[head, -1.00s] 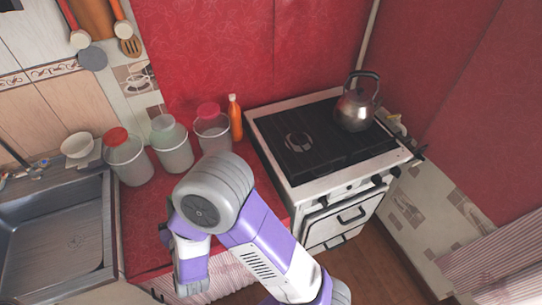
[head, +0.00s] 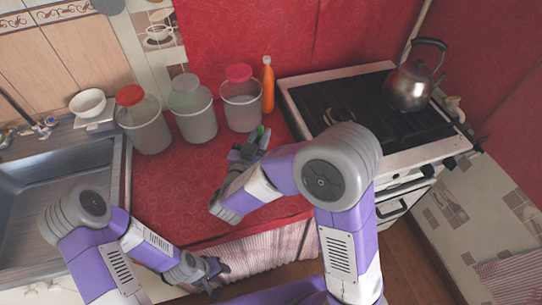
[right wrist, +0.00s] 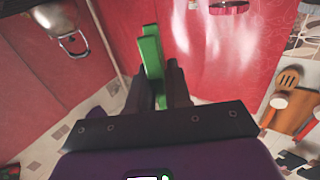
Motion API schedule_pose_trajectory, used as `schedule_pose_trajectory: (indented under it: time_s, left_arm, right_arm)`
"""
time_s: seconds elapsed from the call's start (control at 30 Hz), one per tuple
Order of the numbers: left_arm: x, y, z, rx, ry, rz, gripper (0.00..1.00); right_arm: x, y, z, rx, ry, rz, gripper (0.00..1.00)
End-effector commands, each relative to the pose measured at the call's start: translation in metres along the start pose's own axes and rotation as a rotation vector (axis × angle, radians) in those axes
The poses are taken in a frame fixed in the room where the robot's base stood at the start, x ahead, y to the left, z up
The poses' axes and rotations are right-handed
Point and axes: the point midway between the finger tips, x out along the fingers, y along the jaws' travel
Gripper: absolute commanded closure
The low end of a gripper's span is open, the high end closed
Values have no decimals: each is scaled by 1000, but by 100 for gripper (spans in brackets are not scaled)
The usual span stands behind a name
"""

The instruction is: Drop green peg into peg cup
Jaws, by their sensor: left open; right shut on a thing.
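The green peg (head: 260,131) is held at the tip of my right gripper (head: 257,141), above the red counter near the pink-lidded jar. In the right wrist view the peg (right wrist: 152,52) stands up between the two dark fingers of the gripper (right wrist: 157,80), which are shut on it. My left gripper (head: 214,272) is open and empty, low by the counter's front edge and the striped curtain. I cannot tell which vessel is the peg cup.
The stove (head: 390,125) with a kettle (head: 410,86) is right; the sink (head: 55,170) is left.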

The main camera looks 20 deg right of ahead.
Motion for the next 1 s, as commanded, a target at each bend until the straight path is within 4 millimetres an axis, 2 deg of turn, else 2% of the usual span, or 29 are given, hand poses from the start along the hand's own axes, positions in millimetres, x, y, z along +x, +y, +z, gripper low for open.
schedule_pose_trajectory:
  time_s: [0.03,0.1,0.3,0.57,1.0]
  left_arm:
    - [22,-8,-1,0,0,0,57]
    - [37,-14,-2,0,0,0,57]
    - [64,-24,-3,1,1,0,57]
    - [73,-27,-4,1,1,1,57]
    - [84,-31,-4,1,1,0,57]
  right_arm:
    - [3,3,15,6,2,28,100]
    - [6,8,20,6,2,64,100]
    - [11,18,31,1,1,136,100]
    - [13,22,36,-2,1,163,100]
    - [13,22,82,-3,1,163,100]
